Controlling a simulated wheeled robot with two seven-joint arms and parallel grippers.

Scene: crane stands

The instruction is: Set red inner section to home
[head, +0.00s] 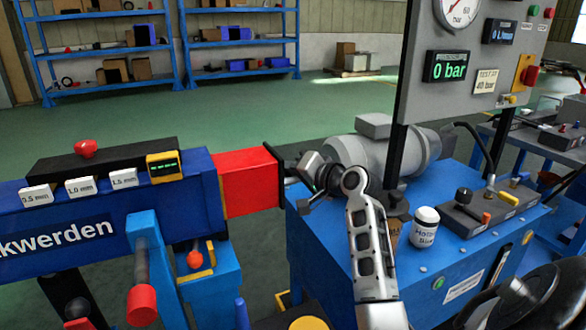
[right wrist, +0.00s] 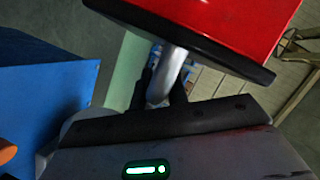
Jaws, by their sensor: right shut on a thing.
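The red inner section (head: 248,183) sticks out of the right end of the blue outer boom (head: 60,207), with a black plate at its end. A short length of red shows. My right gripper (head: 300,184) is at that end plate, shut on a grey metal bar handle. In the right wrist view the handle (right wrist: 173,72) runs from the black plate of the red inner section (right wrist: 215,22) down between my right fingers (right wrist: 165,88). The handle is largely hidden by the gripper in the head view. My left gripper is not in view.
Red-tipped levers (head: 142,303) stand below the boom. Green floor (head: 260,105) lies clear behind.

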